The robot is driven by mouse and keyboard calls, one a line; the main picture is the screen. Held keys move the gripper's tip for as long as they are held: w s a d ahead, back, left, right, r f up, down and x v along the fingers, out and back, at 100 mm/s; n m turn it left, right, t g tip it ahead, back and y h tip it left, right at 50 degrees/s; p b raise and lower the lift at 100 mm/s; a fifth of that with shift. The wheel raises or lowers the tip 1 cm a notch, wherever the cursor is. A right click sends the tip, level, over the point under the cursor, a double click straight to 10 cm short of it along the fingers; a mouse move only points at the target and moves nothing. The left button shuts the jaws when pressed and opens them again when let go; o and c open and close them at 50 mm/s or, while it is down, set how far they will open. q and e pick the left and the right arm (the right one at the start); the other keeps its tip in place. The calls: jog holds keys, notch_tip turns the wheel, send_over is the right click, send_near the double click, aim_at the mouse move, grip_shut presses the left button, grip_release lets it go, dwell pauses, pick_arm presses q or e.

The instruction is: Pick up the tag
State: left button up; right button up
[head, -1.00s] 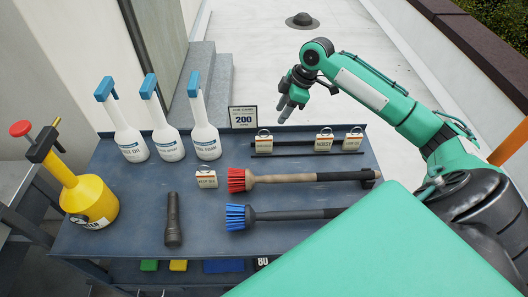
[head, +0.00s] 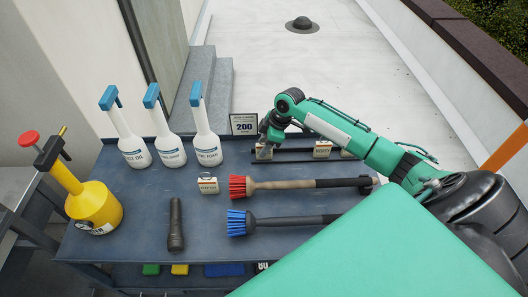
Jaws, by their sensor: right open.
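Several small white tags with metal loops are on the blue-grey table. One loose tag (head: 208,186) stands alone in front of the white bottles. Along the dark rail at the back are a left tag (head: 264,153), a middle tag (head: 322,150) and a right tag (head: 347,155), the last partly hidden by my right arm. My right gripper (head: 266,139) is open, pointing down at the left rail tag and covering its upper part. Whether the fingers are around it or touching it I cannot tell. My left gripper is out of view.
Three white spray bottles (head: 171,150) and a small "200" sign (head: 243,124) stand at the back. A red brush (head: 290,184), a blue brush (head: 280,220) and a black flashlight (head: 175,225) lie in front. A yellow sprayer (head: 93,207) stands at the left of the table (head: 140,235).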

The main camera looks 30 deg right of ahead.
jog(key=shift+c, duration=0.2)
grip_shut()
jog(key=shift+r, duration=0.1)
